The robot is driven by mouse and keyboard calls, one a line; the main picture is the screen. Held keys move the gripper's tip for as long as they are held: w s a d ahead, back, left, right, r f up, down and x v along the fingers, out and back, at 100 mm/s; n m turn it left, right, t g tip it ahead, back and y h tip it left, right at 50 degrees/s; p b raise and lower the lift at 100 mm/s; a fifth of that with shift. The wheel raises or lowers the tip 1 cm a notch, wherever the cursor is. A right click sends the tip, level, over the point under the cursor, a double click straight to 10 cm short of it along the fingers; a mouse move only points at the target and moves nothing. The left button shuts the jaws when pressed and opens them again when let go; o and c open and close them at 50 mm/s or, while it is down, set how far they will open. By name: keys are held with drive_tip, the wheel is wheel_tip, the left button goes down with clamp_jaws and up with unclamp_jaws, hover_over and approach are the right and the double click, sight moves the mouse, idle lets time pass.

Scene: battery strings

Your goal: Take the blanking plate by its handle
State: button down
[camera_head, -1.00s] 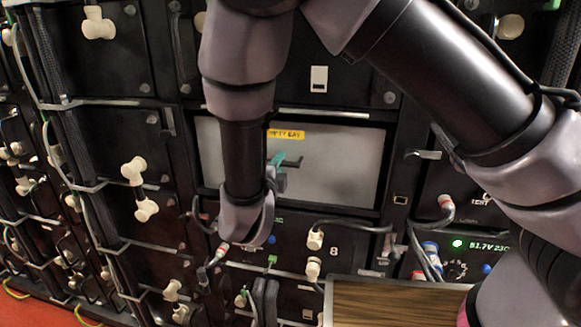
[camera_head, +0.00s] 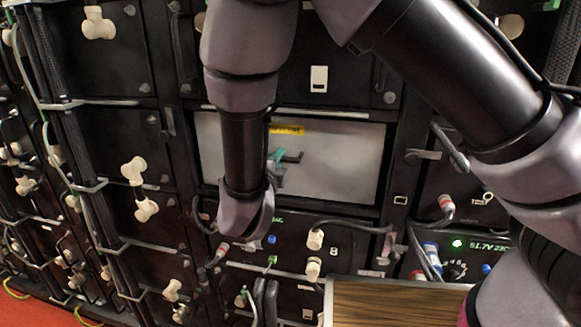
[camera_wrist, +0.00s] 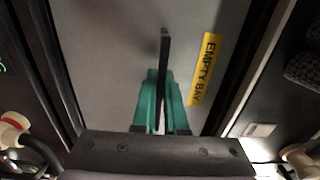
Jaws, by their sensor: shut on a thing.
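The blanking plate (camera_head: 335,163) is a flat grey panel across a bay of the rack, with a yellow "EMPTY BAY" label (camera_wrist: 206,69) on it. It also fills the middle of the wrist view (camera_wrist: 110,40). Its handle (camera_wrist: 165,50) is a dark bar standing out from the plate. My gripper (camera_wrist: 162,95) has green fingers closed on both sides of the handle. In the head view my gripper (camera_head: 276,158) is at the plate's middle, partly hidden by my arm. The plate appears seated in its bay.
Below the plate is a black unit marked 8 (camera_head: 333,250) with cables and pale connectors. A unit with a lit green display (camera_head: 487,246) is at the right. A wood-topped surface (camera_head: 390,303) lies in front at the bottom. Cables run close to the plate's lower edge.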

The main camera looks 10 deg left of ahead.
drive_tip(key=shift+s, duration=0.1)
drive_tip(key=s+a, duration=0.1)
drive_tip(key=s, duration=1.2)
drive_tip(key=shift+s, duration=0.35)
idle(1.8)
drive_tip(key=shift+w, duration=0.1)
drive_tip(key=shift+w+d, duration=0.15)
drive_tip(key=shift+w, duration=2.2)
drive_tip(key=shift+s, duration=2.55)
drive_tip(key=shift+w+d+f, duration=0.15)
drive_tip(key=shift+w+f, duration=0.05)
drive_tip(key=shift+w, duration=2.15)
drive_tip(key=shift+w+d+f, duration=0.1)
drive_tip(key=shift+w+f, duration=0.1)
drive_tip(key=shift+w, duration=2.1)
drive_tip(key=shift+w+d+f, duration=0.15)
drive_tip(key=shift+w+f, duration=0.05)
drive_tip(key=shift+w, duration=2.15)
